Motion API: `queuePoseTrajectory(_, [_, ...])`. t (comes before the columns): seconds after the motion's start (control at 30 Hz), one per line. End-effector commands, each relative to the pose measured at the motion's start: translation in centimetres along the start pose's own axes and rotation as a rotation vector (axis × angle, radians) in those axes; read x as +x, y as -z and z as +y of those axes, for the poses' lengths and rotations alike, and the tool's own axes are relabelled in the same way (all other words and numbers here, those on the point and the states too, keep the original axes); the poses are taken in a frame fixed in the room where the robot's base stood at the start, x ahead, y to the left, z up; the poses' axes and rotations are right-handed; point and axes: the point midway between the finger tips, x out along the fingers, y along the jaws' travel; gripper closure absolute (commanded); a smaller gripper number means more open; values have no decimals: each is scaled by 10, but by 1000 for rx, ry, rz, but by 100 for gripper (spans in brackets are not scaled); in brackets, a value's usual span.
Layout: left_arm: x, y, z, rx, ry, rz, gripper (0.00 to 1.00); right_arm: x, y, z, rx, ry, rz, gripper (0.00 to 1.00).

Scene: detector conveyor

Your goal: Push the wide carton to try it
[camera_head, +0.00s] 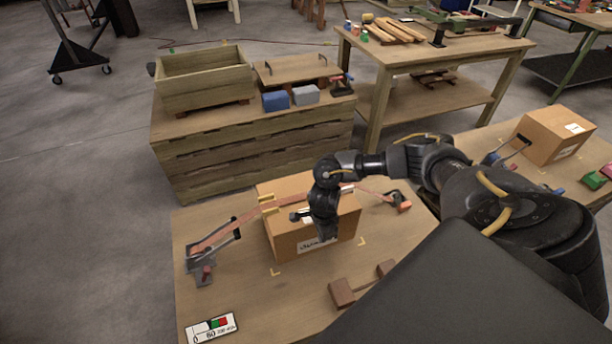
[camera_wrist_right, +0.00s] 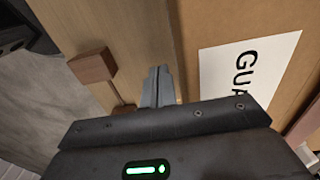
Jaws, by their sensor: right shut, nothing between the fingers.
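A brown cardboard carton (camera_head: 285,243), which looks like the wide one, stands upright on the near wooden table with a white printed label on its front. My right gripper (camera_head: 326,238) hangs in front of the carton's front face and hides part of it. In the right wrist view, the shut fingers (camera_wrist_right: 159,86) show with nothing between them, beside the carton face (camera_wrist_right: 195,25) and its "GUA" label. Whether they touch the carton cannot be told. My left gripper is not in view.
A reddish band (camera_head: 225,229) runs from a metal stand (camera_head: 201,268) towards the carton. A brown mallet-like piece (camera_head: 342,293) and a red-green scale card (camera_head: 212,328) lie nearer. Another carton (camera_head: 550,140) stands far right.

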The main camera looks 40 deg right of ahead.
Motion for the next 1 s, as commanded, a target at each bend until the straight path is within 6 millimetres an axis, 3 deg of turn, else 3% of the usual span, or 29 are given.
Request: queuePoseTrajectory(1.0, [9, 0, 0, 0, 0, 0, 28, 0, 0, -12, 0, 2, 0, 100])
